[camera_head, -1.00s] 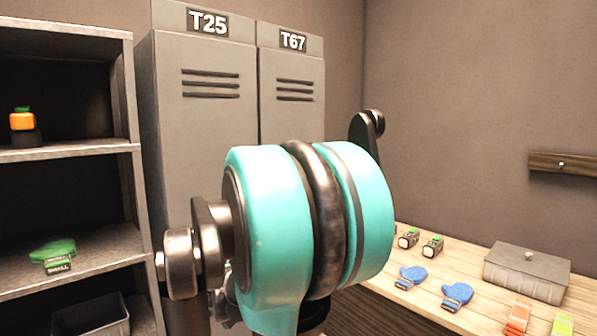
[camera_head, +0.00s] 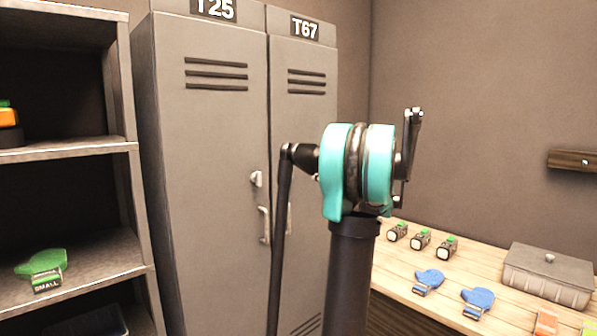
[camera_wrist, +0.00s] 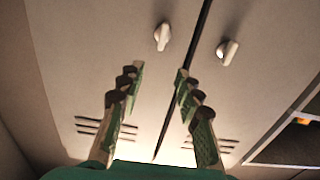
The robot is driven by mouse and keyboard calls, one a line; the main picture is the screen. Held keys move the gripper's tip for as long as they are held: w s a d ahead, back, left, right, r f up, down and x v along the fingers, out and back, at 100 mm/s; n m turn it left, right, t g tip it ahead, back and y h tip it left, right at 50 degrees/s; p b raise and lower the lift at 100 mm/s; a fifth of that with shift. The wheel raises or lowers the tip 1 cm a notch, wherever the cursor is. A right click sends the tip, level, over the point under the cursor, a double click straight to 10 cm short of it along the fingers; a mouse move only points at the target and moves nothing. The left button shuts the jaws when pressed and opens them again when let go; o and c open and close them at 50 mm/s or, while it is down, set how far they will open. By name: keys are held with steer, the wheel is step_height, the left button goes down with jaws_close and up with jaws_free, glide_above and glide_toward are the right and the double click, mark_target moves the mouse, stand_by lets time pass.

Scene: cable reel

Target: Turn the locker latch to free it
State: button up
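Two lockers, T25 (camera_head: 205,130) and T67 (camera_head: 304,115), stand side by side with doors shut. A small light latch (camera_head: 256,179) is on the T25 door above its handle (camera_head: 265,225). The wrist view looks upside down and shows two latches, one on each side of the door gap: the T67 latch (camera_wrist: 162,37) and the tilted T25 latch (camera_wrist: 228,52). My gripper (camera_wrist: 160,73) is open and empty, its fingers apart from both latches. The T67 latch shows just beyond the space between the fingertips. My arm hides the gripper and that latch in the head view.
A shelf unit (camera_head: 125,160) with a green item (camera_head: 42,262) stands left of the lockers. On the right, a wooden table (camera_head: 410,280) holds a grey lidded box (camera_head: 548,275), blue items (camera_head: 478,298) and small devices (camera_head: 420,240). Space before the T25 door looks clear.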

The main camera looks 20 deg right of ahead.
mark_target(292, 169)
steer(key=x, duration=1.6)
steer(key=shift+w+a+f, duration=0.1)
steer(key=shift+w+a, duration=0.1)
steer(key=shift+w, duration=0.05)
steer(key=shift+c, duration=0.2)
jaws_close()
